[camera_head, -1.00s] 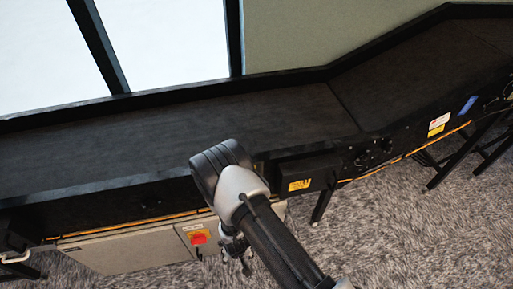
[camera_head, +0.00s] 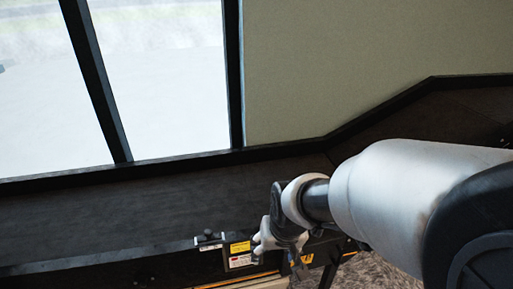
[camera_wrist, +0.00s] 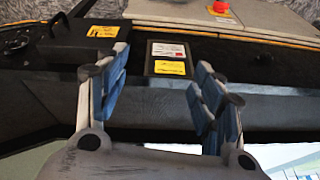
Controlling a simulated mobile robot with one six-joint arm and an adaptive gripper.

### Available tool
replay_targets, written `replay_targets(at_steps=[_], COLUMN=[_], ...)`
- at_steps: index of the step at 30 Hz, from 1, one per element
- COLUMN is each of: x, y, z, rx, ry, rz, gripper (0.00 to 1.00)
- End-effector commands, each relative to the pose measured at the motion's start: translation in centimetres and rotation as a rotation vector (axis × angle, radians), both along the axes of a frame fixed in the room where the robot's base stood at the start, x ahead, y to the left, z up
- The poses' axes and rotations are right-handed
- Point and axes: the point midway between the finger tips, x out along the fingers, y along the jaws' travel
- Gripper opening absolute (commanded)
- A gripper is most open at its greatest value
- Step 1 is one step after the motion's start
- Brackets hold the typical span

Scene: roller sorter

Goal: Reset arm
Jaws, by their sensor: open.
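My arm reaches in from the right in the head view, with its large pale link close to the camera. My gripper (camera_head: 268,236) is at the near edge of the dark conveyor, partly hidden by my wrist. In the wrist view my gripper (camera_wrist: 160,72) has its two blue-padded fingers spread apart with nothing held between them. A black panel with white and yellow labels (camera_wrist: 169,58) shows beyond the gap between the fingers. It also shows beside the gripper in the head view (camera_head: 239,259).
The dark conveyor belt (camera_head: 130,216) runs along the wall under a window (camera_head: 165,75). A red button (camera_wrist: 220,7) on a grey box (camera_wrist: 180,12) and a black housing (camera_wrist: 85,40) are on the conveyor's side. Grey carpet (camera_head: 370,270) lies at lower right.

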Motion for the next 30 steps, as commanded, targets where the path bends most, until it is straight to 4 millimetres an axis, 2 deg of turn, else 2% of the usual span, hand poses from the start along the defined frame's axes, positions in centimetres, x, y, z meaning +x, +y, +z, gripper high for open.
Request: replay_targets(at_steps=[1, 6, 10, 15, 18, 21, 30], x=[-1.1, -5.9, -10.1, -14.6, -16.2, -16.9, -17.0], y=[-1.2, -5.0, -7.3, -9.1, -9.6, -9.9, -9.9], z=[2.2, 7.4, 9.9, 11.4, 11.6, 11.7, 11.7], rx=[0.000, -0.014, -0.029, -0.050, -0.057, -0.062, -0.062], ry=[-0.023, -0.060, -0.088, -0.112, -0.118, -0.121, -0.120], rz=[-0.013, -0.043, -0.069, -0.095, -0.104, -0.109, -0.109], gripper=[0.61, 0.61, 0.61, 0.61, 0.61, 0.61, 0.61])
